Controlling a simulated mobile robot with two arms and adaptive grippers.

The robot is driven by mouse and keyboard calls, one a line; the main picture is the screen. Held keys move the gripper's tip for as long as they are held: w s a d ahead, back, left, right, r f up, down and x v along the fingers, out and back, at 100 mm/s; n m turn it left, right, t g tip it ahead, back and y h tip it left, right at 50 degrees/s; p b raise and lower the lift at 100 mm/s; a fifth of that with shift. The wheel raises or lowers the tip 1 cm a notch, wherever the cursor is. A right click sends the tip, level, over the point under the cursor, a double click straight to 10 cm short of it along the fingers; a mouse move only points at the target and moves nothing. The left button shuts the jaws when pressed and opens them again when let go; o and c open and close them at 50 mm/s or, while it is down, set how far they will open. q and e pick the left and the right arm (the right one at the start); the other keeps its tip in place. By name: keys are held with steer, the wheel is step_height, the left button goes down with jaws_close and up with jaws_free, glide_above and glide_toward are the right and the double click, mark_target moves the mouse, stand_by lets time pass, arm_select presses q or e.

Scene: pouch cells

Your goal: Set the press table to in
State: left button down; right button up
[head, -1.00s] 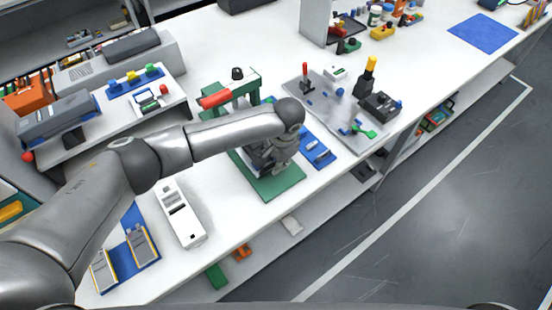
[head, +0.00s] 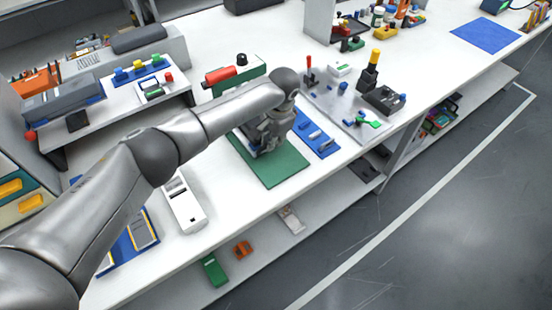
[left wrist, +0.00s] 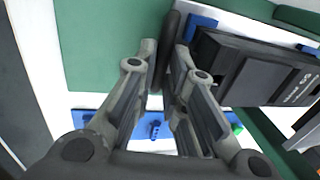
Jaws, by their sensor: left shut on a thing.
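The green press (head: 238,76) with a red lever stands on the white bench, with its green base plate (head: 282,172) reaching toward the bench's front edge. My left gripper (head: 262,143) is low over the plate, in front of the press frame, and covers most of the press table. In the left wrist view, my left gripper (left wrist: 168,62) is closed around a dark upright bar (left wrist: 172,30), which seems to be the press table's handle. A dark grey block with lettering (left wrist: 262,68) is just right of the fingers. My right gripper is not in view.
A blue mat with small parts (head: 318,137) lies right of the plate, and a grey tray with tools (head: 345,105) lies beyond it. A white device (head: 183,206) stands left of the plate. Bare bench shows between the device and the plate.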

arm_select(q)
steer(key=w+a, duration=0.1)
steer(key=w+b, duration=0.1)
steer(key=shift+w+a+r, duration=0.1)
steer(key=shift+w+a, duration=0.45)
steer(key=c, duration=1.8)
jaws_free()
steer(key=shift+s+d, duration=0.1)
steer(key=shift+o, duration=1.5)
steer(key=shift+r, duration=0.15)
step_height(320, 180, up, 11)
steer(key=s+d, duration=0.1)
steer(key=shift+s+r, duration=0.2)
steer(key=shift+s, duration=0.2)
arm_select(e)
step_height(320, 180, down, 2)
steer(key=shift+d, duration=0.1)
